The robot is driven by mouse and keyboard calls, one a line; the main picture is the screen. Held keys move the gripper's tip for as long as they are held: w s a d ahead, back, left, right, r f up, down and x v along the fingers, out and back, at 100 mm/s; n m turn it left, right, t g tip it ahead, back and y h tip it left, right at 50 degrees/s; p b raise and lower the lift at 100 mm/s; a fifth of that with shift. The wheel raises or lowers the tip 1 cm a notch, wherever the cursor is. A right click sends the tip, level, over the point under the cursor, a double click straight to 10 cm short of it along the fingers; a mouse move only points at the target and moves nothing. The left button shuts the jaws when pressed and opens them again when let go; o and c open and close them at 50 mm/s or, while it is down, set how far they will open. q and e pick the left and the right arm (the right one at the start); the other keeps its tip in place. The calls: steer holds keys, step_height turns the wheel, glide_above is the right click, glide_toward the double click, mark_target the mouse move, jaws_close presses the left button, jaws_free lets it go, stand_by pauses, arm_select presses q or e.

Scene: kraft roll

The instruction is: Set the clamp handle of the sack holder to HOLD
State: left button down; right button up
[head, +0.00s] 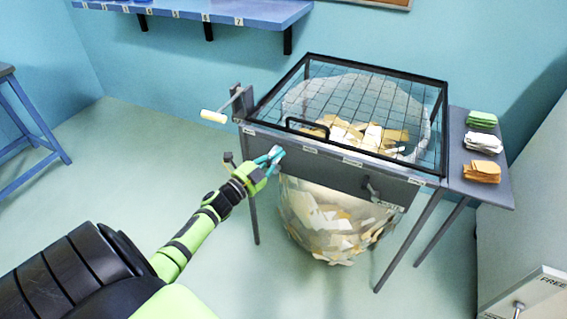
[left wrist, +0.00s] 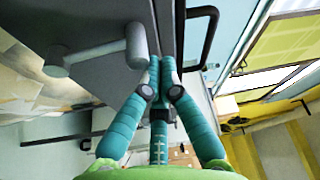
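The sack holder (head: 330,166) is a grey table with a black-framed mesh lid and a clear sack (head: 330,225) of paper scraps hanging below. On its front panel, right of centre, is a small grey clamp handle (head: 372,189), which seems to hang downward. In the left wrist view a grey handle (left wrist: 85,52) lies left of the fingertips. My left gripper (head: 275,152) is in front of the panel's left end, apart from the clamp handle. In the left wrist view its teal fingers (left wrist: 161,60) meet at the tips with nothing between them. The panel's labels are too small to read. My right gripper is not in view.
A crank with a pale grip (head: 214,117) sticks out at the holder's left. A black bar handle (head: 306,127) is on the lid's front edge. A side shelf (head: 485,192) carries green, white and orange stacks. The floor in front is clear.

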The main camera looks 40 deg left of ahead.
arm_select(q)
steer(key=shift+s+a+f+n, duration=0.1)
steer(key=shift+a+n, duration=0.4)
steer(key=shift+n, duration=0.1)
steer(key=a+n, duration=0.1)
steer(key=a+n+t+b, duration=0.1)
steer(key=n, duration=0.1)
steer(key=shift+s+y, duration=0.25)
steer(key=shift+y, duration=0.15)
steer(key=shift+s+a+f+n+t+y+b, duration=0.15)
steer(key=shift+a+n+y+b, duration=0.3)
steer(key=shift+n, duration=0.4)
steer(key=shift+s+a+f+n+t+y+b, duration=0.1)
steer(key=shift+a+f+n+t+y+b, duration=0.15)
steer(key=shift+a+n, duration=0.45)
steer(key=shift+s+a+f+n+t+y+b, duration=0.1)
steer(key=shift+a+n+y+b, duration=0.25)
steer(key=shift+n, duration=0.7)
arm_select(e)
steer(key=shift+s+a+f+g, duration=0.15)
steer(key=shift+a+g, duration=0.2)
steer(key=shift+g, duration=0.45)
arm_select(q)
steer(key=shift+r, duration=0.1)
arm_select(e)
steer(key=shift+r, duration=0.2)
